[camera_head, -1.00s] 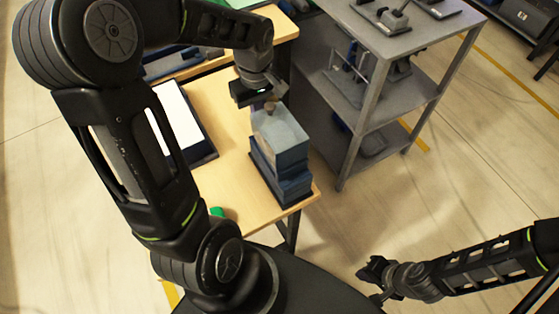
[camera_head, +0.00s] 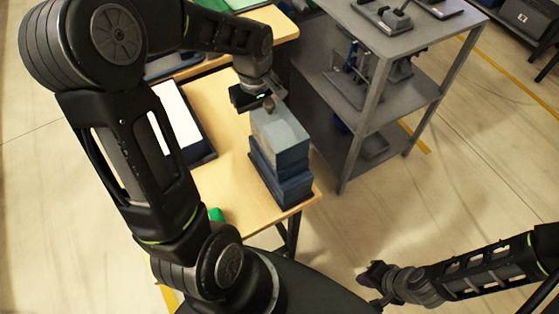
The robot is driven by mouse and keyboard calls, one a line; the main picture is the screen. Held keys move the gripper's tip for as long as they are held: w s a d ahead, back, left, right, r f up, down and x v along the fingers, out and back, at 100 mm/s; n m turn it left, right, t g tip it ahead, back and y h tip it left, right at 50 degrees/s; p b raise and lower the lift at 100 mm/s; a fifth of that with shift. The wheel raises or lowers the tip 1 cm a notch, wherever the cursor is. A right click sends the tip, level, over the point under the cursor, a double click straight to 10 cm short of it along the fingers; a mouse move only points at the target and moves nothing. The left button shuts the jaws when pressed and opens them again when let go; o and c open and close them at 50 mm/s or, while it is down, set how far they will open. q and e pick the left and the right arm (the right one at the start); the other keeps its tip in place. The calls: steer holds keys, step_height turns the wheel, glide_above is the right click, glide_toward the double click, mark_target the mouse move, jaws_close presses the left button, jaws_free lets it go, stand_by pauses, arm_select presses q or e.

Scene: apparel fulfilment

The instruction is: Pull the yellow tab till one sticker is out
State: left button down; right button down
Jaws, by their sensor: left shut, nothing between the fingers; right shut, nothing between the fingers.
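My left gripper (camera_head: 267,101) is over the back edge of a blue-grey box-shaped stack (camera_head: 281,145) on the wooden table, pointing down. Its fingers are shut, and nothing shows between them. They are close to the top of the stack; I cannot tell whether they touch it. My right gripper (camera_head: 371,281) is at the lower right, away from the table over the floor, shut and empty. I cannot make out a yellow tab or a sticker in this view.
A dark tray with a white sheet (camera_head: 179,120) lies on the wooden table (camera_head: 226,150) left of the stack. A green object (camera_head: 216,214) is at the table's near edge, partly behind my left arm. A grey shelf (camera_head: 392,40) with equipment stands to the right.

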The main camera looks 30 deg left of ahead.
arm_select(q)
steer(key=shift+w+a, duration=1.1)
steer(key=shift+a, duration=1.05)
step_height(320, 180, up, 7)
steer(key=p, duration=0.5)
steer(key=shift+s+d+p, duration=0.15)
steer(key=shift+d+p, duration=0.15)
